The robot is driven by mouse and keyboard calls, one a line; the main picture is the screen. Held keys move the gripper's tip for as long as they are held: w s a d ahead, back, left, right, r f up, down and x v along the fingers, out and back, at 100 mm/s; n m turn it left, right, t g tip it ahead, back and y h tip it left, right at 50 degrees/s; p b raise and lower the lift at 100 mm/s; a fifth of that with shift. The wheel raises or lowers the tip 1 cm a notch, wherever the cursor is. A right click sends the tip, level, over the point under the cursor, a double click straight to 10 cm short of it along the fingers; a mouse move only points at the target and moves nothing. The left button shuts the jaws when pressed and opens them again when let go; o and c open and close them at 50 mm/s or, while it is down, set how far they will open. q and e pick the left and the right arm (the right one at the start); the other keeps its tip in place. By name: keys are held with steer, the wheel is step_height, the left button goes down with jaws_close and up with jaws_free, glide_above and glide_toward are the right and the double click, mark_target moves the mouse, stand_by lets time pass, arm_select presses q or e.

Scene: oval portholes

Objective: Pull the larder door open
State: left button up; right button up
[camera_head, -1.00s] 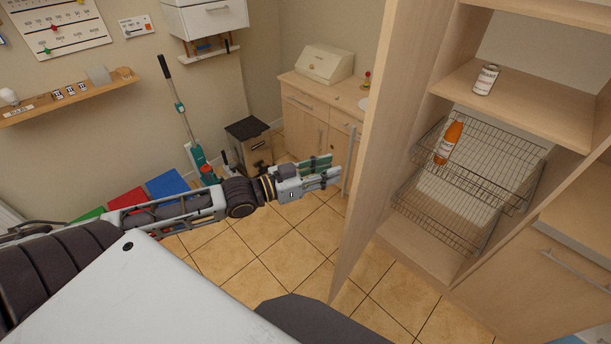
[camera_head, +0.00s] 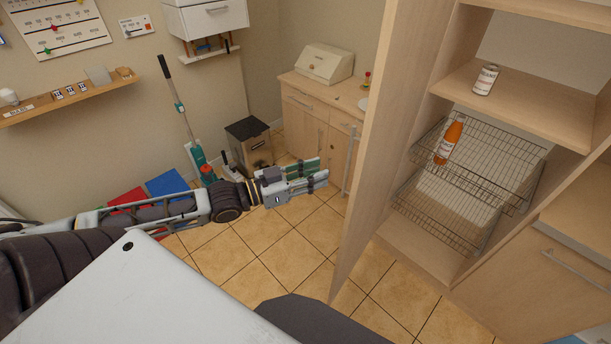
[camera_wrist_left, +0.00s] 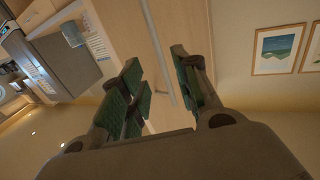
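The larder door (camera_head: 375,130) stands wide open, swung out toward me, its light wood inner face showing edge-on. Its long pale bar handle (camera_head: 351,160) is on the outer side, left of the door. My left gripper (camera_head: 322,171) is a short way left of the handle and apart from it. In the left wrist view my left gripper (camera_wrist_left: 157,62) has its green-padded fingers spread, with nothing held. The handle (camera_wrist_left: 160,50) shows there beyond the gap between the fingers. My right gripper is not in view.
The larder (camera_head: 520,110) shows a can (camera_head: 486,80) on a shelf and an orange bottle (camera_head: 448,143) in wire baskets (camera_head: 500,165). A low cabinet (camera_head: 300,118) and a dark bin (camera_head: 249,143) stand behind my left gripper. Tiled floor (camera_head: 285,240) is clear.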

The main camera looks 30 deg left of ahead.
arm_select(q)
steer(key=shift+v, duration=1)
steer(key=shift+s, duration=0.15)
stand_by(0.4)
